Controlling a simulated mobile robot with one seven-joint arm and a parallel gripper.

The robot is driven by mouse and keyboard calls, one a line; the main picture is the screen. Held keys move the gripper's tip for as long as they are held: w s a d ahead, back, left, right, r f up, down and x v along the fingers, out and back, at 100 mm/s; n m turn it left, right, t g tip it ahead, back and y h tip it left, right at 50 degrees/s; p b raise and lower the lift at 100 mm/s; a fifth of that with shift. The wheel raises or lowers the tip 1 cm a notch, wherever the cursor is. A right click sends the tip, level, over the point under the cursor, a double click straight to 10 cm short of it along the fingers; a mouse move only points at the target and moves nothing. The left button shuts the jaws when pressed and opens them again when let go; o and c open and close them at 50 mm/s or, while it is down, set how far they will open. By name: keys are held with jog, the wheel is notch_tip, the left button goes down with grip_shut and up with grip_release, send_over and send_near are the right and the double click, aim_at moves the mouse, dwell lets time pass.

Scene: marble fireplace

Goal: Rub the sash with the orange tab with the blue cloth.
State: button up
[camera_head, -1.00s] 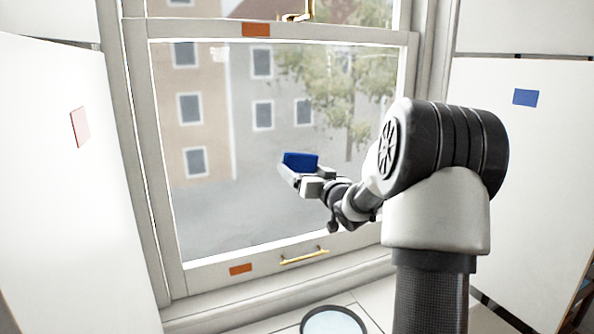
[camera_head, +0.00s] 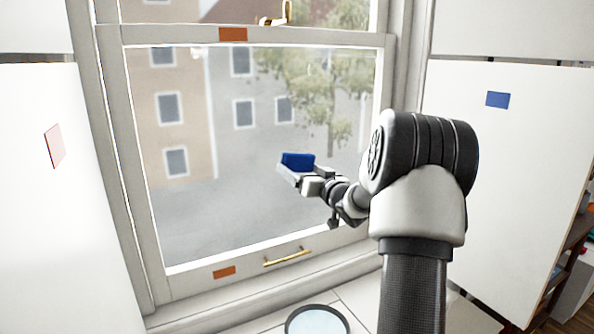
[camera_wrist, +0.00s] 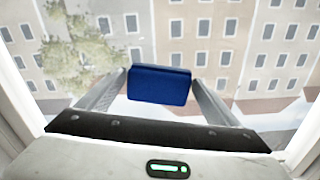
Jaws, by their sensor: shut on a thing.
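The blue cloth (camera_head: 298,161) is a small folded block held between the fingers of my gripper (camera_head: 291,172). In the wrist view the cloth (camera_wrist: 159,85) sits between both fingertips, with window glass behind it. The lower window sash (camera_head: 206,226) has a white frame, with an orange tab (camera_head: 224,272) on its bottom rail beside a brass handle (camera_head: 288,256). Another orange tab (camera_head: 233,34) is at the sash's top rail. My gripper is in front of the pane; I cannot tell whether the cloth touches the glass.
White panels stand on both sides, the left with a pink tab (camera_head: 54,146) and the right with a blue tab (camera_head: 498,100). A round dish-like object (camera_head: 318,322) lies below the sill. A brass latch (camera_head: 276,14) is at the top. Shelves (camera_head: 568,262) stand at far right.

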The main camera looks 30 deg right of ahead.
aim_at(313, 166)
jog(key=shift+d+r+p, duration=0.15)
jog(key=shift+d+p, duration=0.8)
jog(key=shift+d, duration=1.35)
jog(key=shift+a+f+b, duration=0.2)
jog(key=shift+a+b, duration=3.95)
jog(key=shift+a, duration=4.3)
jog(key=shift+a+f+b, duration=0.1)
jog(key=shift+a+b, duration=0.65)
jog(key=shift+a, duration=0.25)
jog(key=shift+w+a+r, duration=0.1)
jog(key=shift+a+r, duration=0.1)
jog(key=shift+a, duration=0.45)
jog(key=shift+b, duration=0.3)
jog(key=s, duration=0.6)
